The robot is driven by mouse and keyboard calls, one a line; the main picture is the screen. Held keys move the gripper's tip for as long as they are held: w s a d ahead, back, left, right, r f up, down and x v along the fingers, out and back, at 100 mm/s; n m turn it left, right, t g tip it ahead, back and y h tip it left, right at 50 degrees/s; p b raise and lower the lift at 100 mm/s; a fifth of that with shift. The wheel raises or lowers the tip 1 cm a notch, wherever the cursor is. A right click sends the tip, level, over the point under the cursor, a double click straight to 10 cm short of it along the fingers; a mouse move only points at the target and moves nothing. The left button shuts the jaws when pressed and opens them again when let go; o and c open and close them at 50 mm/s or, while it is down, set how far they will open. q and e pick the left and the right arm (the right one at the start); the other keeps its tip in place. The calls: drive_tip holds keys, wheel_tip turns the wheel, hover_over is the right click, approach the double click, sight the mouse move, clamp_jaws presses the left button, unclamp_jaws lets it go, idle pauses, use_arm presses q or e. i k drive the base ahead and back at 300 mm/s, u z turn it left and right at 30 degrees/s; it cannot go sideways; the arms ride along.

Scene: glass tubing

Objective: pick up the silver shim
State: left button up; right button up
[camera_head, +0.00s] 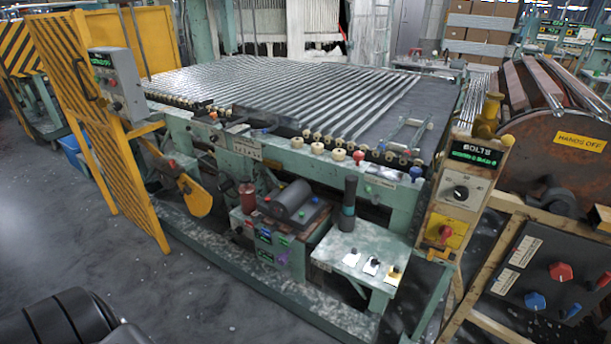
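I cannot make out a silver shim for certain. Long silver rods or tubes (270,90) lie side by side across the bed of the green machine (235,150). A small pale side table (345,245) at the machine's front carries a few small pale and yellow pieces (371,267), too small to identify. Neither of my grippers shows in the head view. A dark rounded form at the bottom left corner may be part of my own body.
A yellow slatted guard (85,110) stands at the left with a grey control box (117,85). A panel reading BOLTS (465,185) stands right of the machine. A large brown drum (560,135) marked HANDS OFF is farther right. Open floor (170,275) lies at the front left.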

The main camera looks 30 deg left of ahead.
sight(350, 258)
drive_tip(key=k, duration=1.1)
drive_tip(key=u, duration=1.05)
drive_tip(key=i, duration=1.1)
drive_tip(key=z, duration=1.05)
